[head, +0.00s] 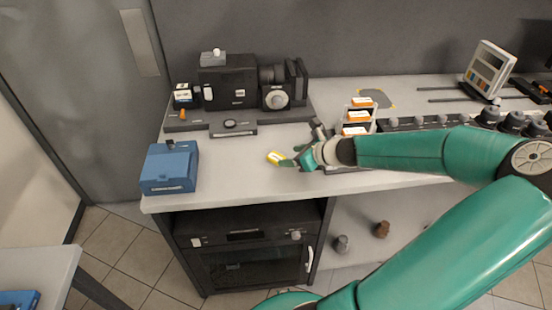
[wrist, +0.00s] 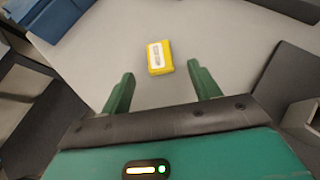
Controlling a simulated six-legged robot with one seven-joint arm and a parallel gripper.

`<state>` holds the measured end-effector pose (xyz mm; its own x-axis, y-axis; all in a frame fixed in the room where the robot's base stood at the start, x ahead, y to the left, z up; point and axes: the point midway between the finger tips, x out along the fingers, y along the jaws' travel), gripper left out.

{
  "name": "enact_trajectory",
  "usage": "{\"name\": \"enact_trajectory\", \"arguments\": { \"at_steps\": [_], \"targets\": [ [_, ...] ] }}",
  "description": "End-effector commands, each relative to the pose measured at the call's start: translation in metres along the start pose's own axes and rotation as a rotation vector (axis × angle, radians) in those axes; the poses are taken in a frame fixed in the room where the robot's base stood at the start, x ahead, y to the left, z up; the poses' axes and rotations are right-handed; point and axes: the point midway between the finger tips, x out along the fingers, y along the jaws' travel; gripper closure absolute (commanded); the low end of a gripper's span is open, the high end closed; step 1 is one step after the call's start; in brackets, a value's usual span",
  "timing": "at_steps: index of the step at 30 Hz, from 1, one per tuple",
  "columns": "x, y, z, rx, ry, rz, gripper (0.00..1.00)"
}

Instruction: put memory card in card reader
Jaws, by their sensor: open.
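The memory card is a small yellow block with a white label; it lies on the light grey counter in the head view (head: 277,158) and in the wrist view (wrist: 160,57). My gripper (head: 290,160) is open. In the wrist view its two green fingers (wrist: 161,85) stand apart, and the card lies just beyond their tips, roughly centred between them. A blue box (head: 169,168) stands at the counter's left front; I cannot tell if it is the card reader. Part of a blue thing also shows at the wrist view's top left (wrist: 50,16).
A black camera (head: 281,86) and other dark gear stand on a raised base at the back left. Orange-and-white boxes (head: 358,116) stand right of my gripper. A row of black knobs or lenses (head: 487,117) lines the right. Counter between blue box and card is clear.

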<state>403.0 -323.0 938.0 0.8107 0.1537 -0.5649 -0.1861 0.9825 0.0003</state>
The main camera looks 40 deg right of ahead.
Motion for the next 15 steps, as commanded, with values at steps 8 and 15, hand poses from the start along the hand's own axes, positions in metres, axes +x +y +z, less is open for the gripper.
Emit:
{"name": "enact_trajectory", "arguments": {
  "at_steps": [8,15],
  "targets": [
    [0.034,0.002,-0.001,0.002,-0.002,0.003,0.38],
    [0.053,0.001,-0.001,0.001,0.000,-0.002,0.38]
  ]
}}
